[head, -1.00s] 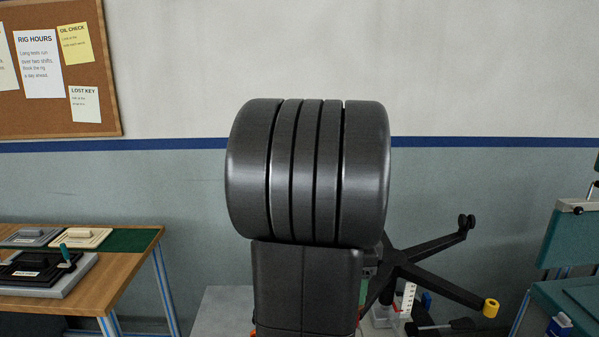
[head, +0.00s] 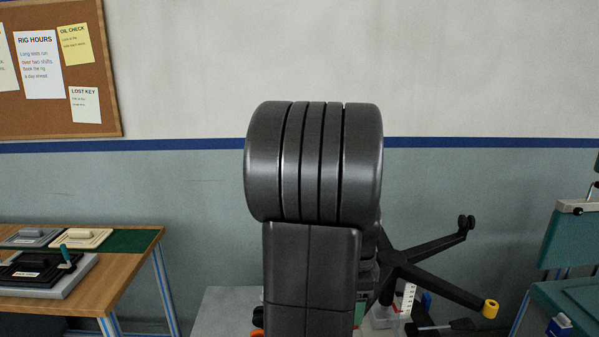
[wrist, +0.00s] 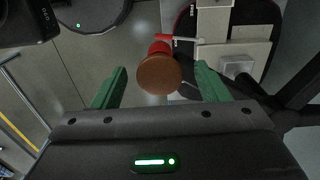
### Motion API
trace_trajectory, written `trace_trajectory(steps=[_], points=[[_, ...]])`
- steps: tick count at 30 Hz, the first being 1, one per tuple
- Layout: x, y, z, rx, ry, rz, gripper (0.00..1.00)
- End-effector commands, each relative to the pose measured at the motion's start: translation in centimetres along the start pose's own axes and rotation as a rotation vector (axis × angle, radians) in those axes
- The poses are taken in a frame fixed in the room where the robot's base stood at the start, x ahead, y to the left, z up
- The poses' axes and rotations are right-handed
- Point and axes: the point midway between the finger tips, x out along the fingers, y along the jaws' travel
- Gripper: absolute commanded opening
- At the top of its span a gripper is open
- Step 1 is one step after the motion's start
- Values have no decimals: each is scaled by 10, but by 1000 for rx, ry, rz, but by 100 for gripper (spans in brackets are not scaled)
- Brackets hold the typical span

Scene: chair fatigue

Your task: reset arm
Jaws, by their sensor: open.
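My gripper (wrist: 158,88) shows in the wrist view with its two green fingers spread apart. Nothing is held between them. A round brown knob with a red collar (wrist: 159,74) shows between and beyond the fingertips. I cannot tell how far below the fingers it is. In the head view my own dark arm fills the middle and hides the gripper and much of what is behind it.
A black chair base (head: 432,275) with a yellow-tipped leg stands behind my arm at right. A wooden table (head: 110,285) with dark and beige plates is at left. Teal equipment (head: 572,240) stands at the far right. A light grey surface (head: 222,308) lies below.

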Motion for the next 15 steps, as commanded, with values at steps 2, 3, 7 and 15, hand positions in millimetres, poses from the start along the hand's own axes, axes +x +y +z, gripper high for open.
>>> trace_trajectory(steps=[2,3,7,15], points=[[4,0,0,0,0,1,68],[-7,0,0,0,1,-2,68],[-27,0,0,0,1,-3,68],[-59,0,0,0,0,-1,68]])
